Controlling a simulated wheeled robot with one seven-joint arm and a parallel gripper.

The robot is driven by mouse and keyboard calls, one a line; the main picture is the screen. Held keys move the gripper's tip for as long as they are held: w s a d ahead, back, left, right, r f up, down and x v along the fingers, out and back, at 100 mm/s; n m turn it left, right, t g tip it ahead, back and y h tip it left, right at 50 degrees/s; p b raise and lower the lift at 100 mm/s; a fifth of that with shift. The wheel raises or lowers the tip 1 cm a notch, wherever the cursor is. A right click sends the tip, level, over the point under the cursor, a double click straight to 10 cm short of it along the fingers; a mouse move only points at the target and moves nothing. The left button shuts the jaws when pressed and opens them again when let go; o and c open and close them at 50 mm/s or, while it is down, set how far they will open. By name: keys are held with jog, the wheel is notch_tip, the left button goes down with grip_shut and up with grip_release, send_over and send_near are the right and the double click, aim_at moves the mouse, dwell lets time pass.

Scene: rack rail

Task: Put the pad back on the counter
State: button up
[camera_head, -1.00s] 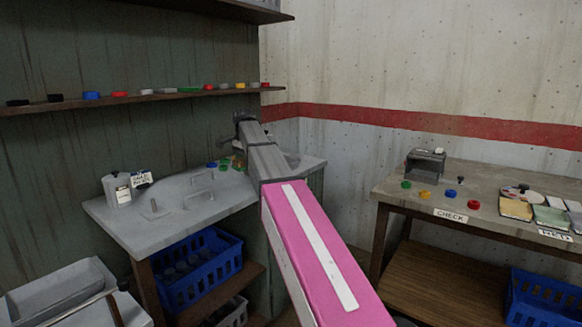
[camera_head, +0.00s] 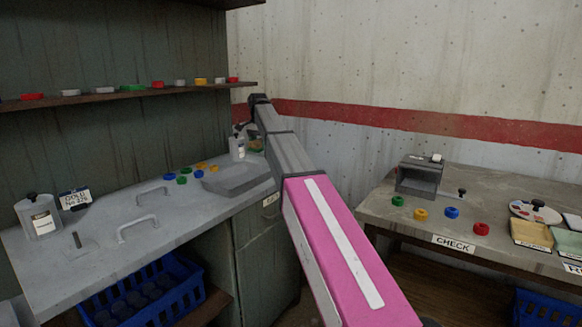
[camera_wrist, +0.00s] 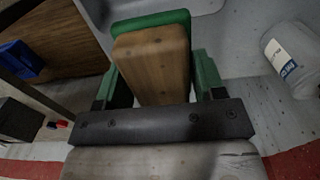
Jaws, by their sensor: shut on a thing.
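The pad has a wooden block (camera_wrist: 152,62) with a green layer (camera_wrist: 150,20) along its far side. In the wrist view my gripper (camera_wrist: 155,85) is shut on the wooden block, with a green finger on each side. In the head view my gripper is small and mostly hidden at the far end of my pink and grey arm, above the back end of the left grey counter (camera_head: 110,220). A small green and brown patch there looks like the pad, but its gap from the counter cannot be told.
A white labelled bottle (camera_head: 237,148) stands close to my gripper. A grey tray (camera_head: 235,178), several coloured caps (camera_head: 183,172) and two raised handles (camera_head: 138,230) are on the counter. A labelled canister (camera_head: 38,215) stands at its left. A second bench (camera_head: 450,195) is on the right.

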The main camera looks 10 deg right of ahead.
jog(key=w+d+f, duration=0.1)
jog(key=d+f, duration=0.1)
jog(key=d, duration=0.1)
jog(key=w+d+f, duration=0.2)
jog(key=d, duration=0.2)
jog(key=w+d+f, duration=0.1)
jog(key=d+f, duration=0.1)
jog(key=d, duration=0.1)
jog(key=shift+w+d+f, duration=0.2)
jog(key=shift+d+f, duration=0.1)
jog(key=shift+f, duration=2.15)
jog(key=shift+f, duration=0.15)
jog(key=o, duration=0.9)
notch_tip(320, 180, up, 12)
jog(key=shift+r, duration=0.2)
